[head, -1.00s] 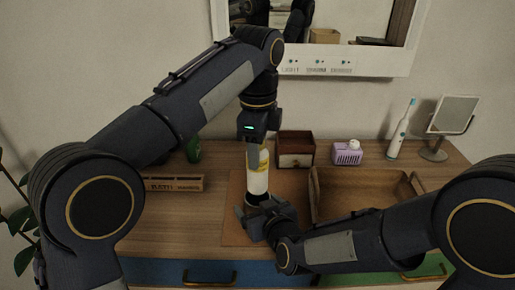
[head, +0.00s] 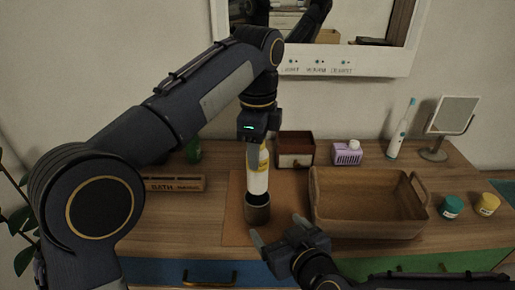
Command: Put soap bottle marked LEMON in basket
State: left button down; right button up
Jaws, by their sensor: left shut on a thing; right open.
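A white bottle with a yellow label (head: 258,181) is upright above an orange-brown mat (head: 235,207); its lettering is too small to read. My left gripper (head: 257,150) points down and is shut on the bottle's upper part. The brown basket (head: 368,231) stands to the right of the mat and looks empty.
A purple container (head: 347,154), a small wooden box (head: 296,142), an electric toothbrush (head: 398,135) and a small mirror (head: 452,117) stand at the back. Teal (head: 451,207) and yellow (head: 487,204) jars are right of the basket. A BATH block (head: 176,184) is at left.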

aim_at(330, 210)
jog(key=k+l, duration=0.3)
jog(key=k, duration=0.15)
jog(key=k+l, duration=0.3)
jog(key=k, duration=0.15)
